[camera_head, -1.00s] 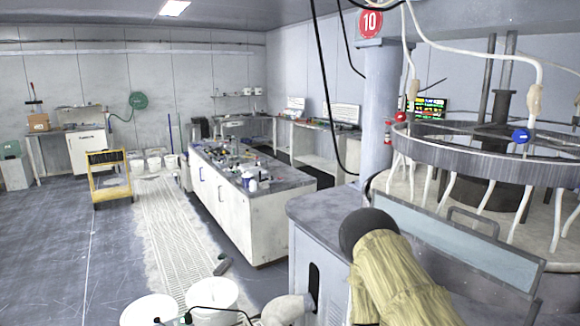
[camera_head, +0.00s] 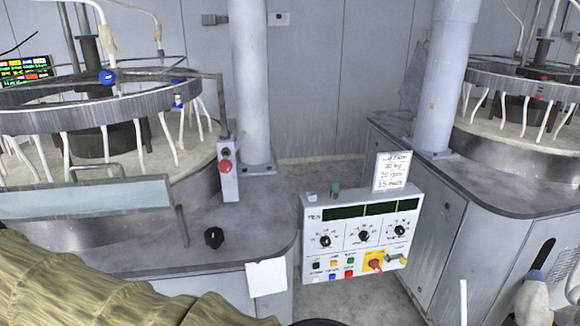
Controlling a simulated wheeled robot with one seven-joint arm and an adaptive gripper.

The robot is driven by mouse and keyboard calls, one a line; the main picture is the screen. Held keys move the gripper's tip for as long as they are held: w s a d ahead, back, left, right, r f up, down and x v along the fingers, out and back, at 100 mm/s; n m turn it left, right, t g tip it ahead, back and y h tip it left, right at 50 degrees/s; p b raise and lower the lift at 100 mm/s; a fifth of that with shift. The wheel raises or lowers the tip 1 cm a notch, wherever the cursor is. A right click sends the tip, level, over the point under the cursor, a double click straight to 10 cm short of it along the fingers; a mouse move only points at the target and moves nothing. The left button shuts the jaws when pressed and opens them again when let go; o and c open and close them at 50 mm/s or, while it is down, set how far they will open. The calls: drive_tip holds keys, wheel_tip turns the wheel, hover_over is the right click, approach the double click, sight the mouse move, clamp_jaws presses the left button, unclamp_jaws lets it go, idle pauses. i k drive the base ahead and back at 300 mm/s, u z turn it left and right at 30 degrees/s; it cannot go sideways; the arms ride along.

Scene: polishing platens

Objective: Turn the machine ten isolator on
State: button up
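The machine ten control panel (camera_head: 345,240) is a pale box marked TEN, hanging right of the near machine's rounded corner. The isolator (camera_head: 375,262) is a red rotary handle on a yellow plate at the panel's lower right. Its handle looks tilted, but I cannot read its on or off marks. A small metallic piece (camera_head: 396,260) sits just right of it. My arm in a yellowish ribbed sleeve crosses the lower left. My gripper's fingers are not in view.
The panel also has black knobs (camera_head: 364,236), dark displays and small coloured buttons. A red emergency button (camera_head: 225,166) stands on a post on the near machine. A white card (camera_head: 390,171) rises above the panel. A second grey cabinet (camera_head: 450,240) stands to the right, with a narrow floor gap between.

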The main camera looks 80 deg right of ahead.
sight(373, 263)
drive_tip(key=z, duration=3.4)
drive_tip(key=k, duration=1.05)
drive_tip(key=u, duration=0.65)
drive_tip(key=i, duration=1.25)
drive_tip(key=z, duration=0.15)
